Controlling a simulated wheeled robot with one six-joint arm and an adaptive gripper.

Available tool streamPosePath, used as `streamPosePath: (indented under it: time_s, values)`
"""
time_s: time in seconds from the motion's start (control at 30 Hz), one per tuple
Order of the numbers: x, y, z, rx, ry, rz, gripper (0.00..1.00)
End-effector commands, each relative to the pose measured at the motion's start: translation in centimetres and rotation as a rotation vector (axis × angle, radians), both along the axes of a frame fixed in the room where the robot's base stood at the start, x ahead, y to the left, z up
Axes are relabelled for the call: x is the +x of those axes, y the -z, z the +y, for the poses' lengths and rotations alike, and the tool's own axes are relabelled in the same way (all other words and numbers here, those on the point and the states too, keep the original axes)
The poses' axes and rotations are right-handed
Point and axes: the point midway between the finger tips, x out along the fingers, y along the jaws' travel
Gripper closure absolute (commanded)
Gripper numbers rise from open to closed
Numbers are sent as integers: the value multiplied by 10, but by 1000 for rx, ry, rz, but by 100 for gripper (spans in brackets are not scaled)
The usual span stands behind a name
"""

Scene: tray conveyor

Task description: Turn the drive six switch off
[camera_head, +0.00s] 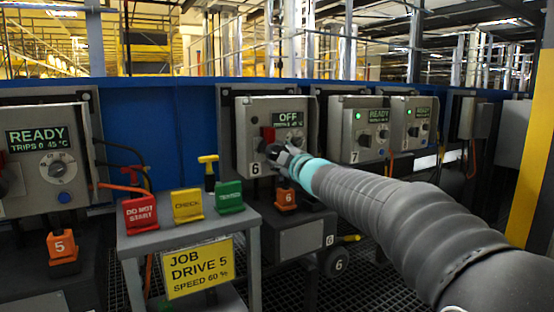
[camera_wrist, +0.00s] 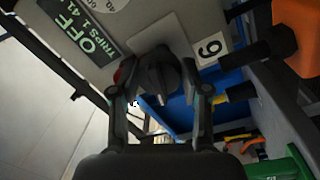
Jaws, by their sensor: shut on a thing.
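The drive six box (camera_head: 262,125) is a grey panel with a dark display (camera_head: 289,119) that reads OFF. The display also shows tilted in the wrist view (camera_wrist: 86,42), reading OFF. The drive six switch (camera_wrist: 157,80) is a black rotary handle on a light grey plate. My gripper (camera_wrist: 160,100) is shut on the switch handle, one finger on each side. A label 6 (camera_wrist: 209,47) is beside the switch.
Drive 5 box (camera_head: 42,155) at left reads READY. Drive 7 box (camera_head: 357,130) and another box (camera_head: 411,123), both reading READY, stand to the right. A grey stand (camera_head: 180,238) in front holds red, yellow and green signs. A red part (camera_head: 267,136) is close to my gripper.

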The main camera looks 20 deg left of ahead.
Motion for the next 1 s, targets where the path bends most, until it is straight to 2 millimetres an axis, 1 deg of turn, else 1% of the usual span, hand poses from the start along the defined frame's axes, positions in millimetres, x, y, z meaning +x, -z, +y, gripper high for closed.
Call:
streamPosePath:
  time_s: [0.2, 0.43, 1.0]
  values:
    - [1, 1, -1, -98, 0, -114, 89]
    - [1, 1, -1, -164, 1, -189, 89]
    - [1, 1, -1, -193, 1, -223, 89]
